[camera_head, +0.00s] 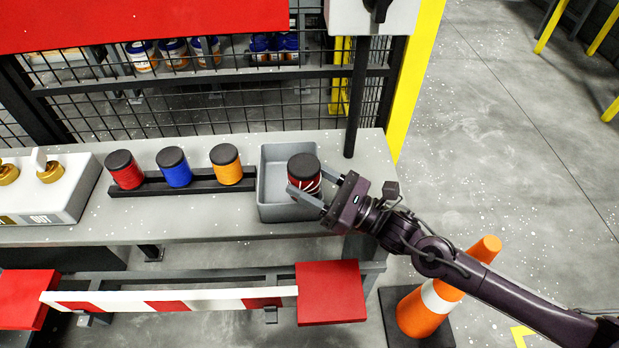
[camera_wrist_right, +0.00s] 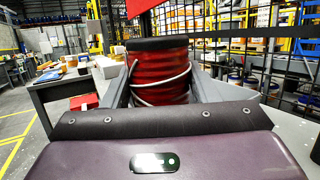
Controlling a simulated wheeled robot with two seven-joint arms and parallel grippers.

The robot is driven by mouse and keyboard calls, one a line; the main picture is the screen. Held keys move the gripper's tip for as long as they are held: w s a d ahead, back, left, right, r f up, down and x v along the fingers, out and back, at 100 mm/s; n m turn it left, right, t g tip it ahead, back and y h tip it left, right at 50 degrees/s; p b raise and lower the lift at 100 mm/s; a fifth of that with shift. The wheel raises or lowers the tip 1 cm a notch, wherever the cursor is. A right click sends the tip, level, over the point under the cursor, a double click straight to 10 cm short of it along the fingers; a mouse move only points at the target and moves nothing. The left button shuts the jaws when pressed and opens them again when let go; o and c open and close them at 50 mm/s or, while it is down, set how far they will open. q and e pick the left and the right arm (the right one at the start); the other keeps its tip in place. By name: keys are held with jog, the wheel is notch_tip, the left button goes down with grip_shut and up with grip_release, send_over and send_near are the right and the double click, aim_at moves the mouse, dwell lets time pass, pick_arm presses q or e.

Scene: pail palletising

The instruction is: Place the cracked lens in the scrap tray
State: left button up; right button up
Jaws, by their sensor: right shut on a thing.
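The cracked lens (camera_head: 304,168) is a red cylinder with a dark cap and white crack lines. It is upright, over the right part of the grey scrap tray (camera_head: 275,213). I cannot tell whether it touches the tray floor. My right gripper (camera_head: 308,192) reaches in from the right and is shut on the lens. In the right wrist view the lens (camera_wrist_right: 160,74) stands between the two fingers, its lower end hidden by my gripper body. My left gripper is not in view.
A black rack (camera_head: 180,188) left of the tray holds a red lens (camera_head: 126,172), a blue lens (camera_head: 175,169) and an orange lens (camera_head: 227,167). A white box (camera_head: 70,185) with brass fittings stands at far left. A dark post (camera_head: 357,100) rises behind the tray's right side.

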jog(key=shift+f+b, duration=0.2)
jog(key=shift+b, duration=0.15)
jog(key=o, duration=1)
jog(key=shift+r, duration=0.1)
